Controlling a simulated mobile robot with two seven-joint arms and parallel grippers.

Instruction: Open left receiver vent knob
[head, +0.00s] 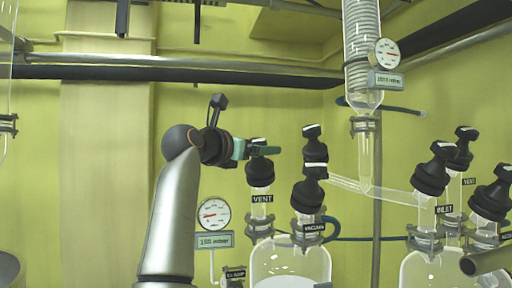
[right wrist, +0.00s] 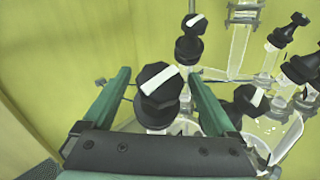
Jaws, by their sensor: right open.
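The vent knob (head: 260,172), black and bulky, stands on the left receiver (head: 290,264) above a VENT label (head: 262,198). My right gripper (head: 268,150) is at its top, pointing right. In the right wrist view the same knob (right wrist: 160,85), with a slanted white bar on top, shows between the two green fingers of my open right gripper (right wrist: 157,74). There is a visible gap between the fingers and the knob's top; I cannot tell whether either finger touches it. My left gripper is in neither view.
Several more knobs are at the far right. A round gauge (head: 214,214) is at lower left, and a glass column (head: 363,60) hangs at upper right.

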